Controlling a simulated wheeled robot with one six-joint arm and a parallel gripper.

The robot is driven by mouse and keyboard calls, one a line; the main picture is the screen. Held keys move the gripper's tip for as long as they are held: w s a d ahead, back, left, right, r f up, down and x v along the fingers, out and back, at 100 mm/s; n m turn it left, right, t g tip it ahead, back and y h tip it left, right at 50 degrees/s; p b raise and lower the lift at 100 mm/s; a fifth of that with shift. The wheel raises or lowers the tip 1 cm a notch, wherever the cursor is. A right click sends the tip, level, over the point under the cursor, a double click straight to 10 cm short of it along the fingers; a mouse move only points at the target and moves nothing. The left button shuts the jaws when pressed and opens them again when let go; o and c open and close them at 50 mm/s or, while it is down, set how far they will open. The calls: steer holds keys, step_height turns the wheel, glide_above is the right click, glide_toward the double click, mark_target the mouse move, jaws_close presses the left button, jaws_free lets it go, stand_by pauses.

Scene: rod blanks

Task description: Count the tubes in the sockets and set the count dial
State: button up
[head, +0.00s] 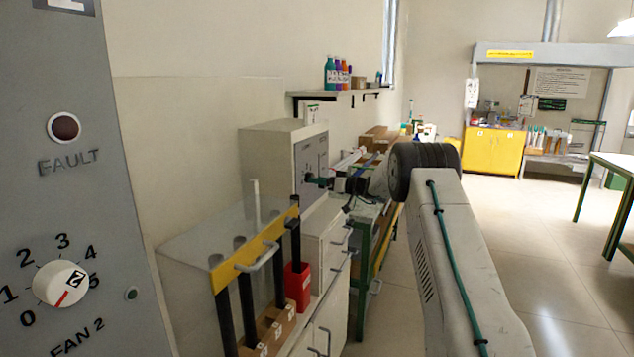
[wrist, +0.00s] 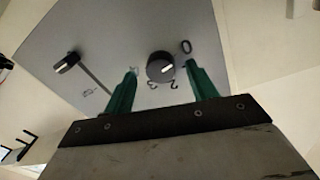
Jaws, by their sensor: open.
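In the head view, several dark upright tubes (head: 248,305) stand behind a clear cover with a yellow front bar (head: 240,262); their lower ends are near a brown block with white labels (head: 270,335). A thin white rod (head: 255,200) rises behind. The grey box (head: 280,165) stands beyond. My gripper (head: 318,181) is at its front face. In the wrist view, my gripper's green fingers (wrist: 162,72) are open on either side of a round black dial (wrist: 160,66) with a white mark. Digits 0 and 2 show near it. I cannot tell whether the fingers touch it.
In the head view, a FAN 2 dial (head: 60,284) and FAULT lamp (head: 64,127) are on a near grey panel. A red cup (head: 297,285) stands beside the tubes. The floor (head: 560,260) at right is clear.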

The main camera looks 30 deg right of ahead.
steer(key=shift+w+a, duration=0.35)
steer(key=shift+w, duration=0.25)
steer(key=c, duration=1)
